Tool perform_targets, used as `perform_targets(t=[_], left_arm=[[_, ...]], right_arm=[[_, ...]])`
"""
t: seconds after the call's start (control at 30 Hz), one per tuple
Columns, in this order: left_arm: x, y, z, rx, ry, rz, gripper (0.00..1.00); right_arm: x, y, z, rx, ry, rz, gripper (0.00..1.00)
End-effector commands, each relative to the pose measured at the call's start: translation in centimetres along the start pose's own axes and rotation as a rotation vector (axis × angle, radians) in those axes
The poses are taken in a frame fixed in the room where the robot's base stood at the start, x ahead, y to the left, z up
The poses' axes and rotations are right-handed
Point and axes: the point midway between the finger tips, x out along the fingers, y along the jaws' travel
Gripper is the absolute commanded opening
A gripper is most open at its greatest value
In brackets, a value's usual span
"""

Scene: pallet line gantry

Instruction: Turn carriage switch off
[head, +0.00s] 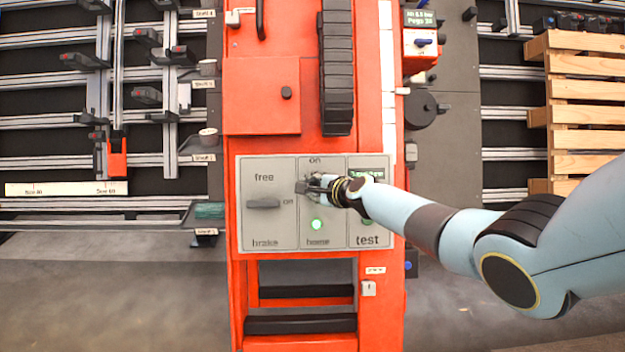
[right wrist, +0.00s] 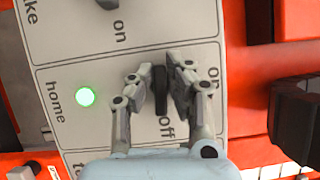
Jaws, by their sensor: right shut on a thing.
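The carriage switch is a dark lever (right wrist: 161,90) on the middle section of the grey control panel (head: 272,225). In the right wrist view its long side runs up and down the picture, and its lower end lies beside the word "off". The word "on" stands to its right there. My right gripper (head: 308,187) is at this switch, and its two fingers (right wrist: 160,92) are shut on the lever from both sides. In the head view the gripper hides most of the switch. My left gripper is out of view.
A green lamp (head: 318,225) is lit beside "home", below the switch. Left of it a second lever (head: 263,204) lies sideways between "free" and "brake". A black cable chain (head: 337,75) hangs above the panel. A wooden pallet (head: 583,90) stands at right.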

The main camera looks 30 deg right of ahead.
Motion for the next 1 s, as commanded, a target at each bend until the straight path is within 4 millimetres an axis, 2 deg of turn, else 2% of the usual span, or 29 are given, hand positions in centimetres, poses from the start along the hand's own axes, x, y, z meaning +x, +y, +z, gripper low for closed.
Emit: perform_targets(t=[0.3,0.8,0.83,1.0], left_arm=[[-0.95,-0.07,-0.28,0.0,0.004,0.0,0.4],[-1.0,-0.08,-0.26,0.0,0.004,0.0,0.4],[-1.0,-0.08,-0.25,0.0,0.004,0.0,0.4],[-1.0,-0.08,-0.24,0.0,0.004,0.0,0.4]], right_arm=[[-0.03,0.3,0.05,-0.09,-0.001,0.053,0.0],[-0.01,0.44,0.05,-0.105,-0.002,0.061,0.0],[-0.01,0.45,0.05,-0.105,-0.002,0.061,0.17],[0.0,0.35,0.04,-0.105,-0.001,0.059,0.37]])
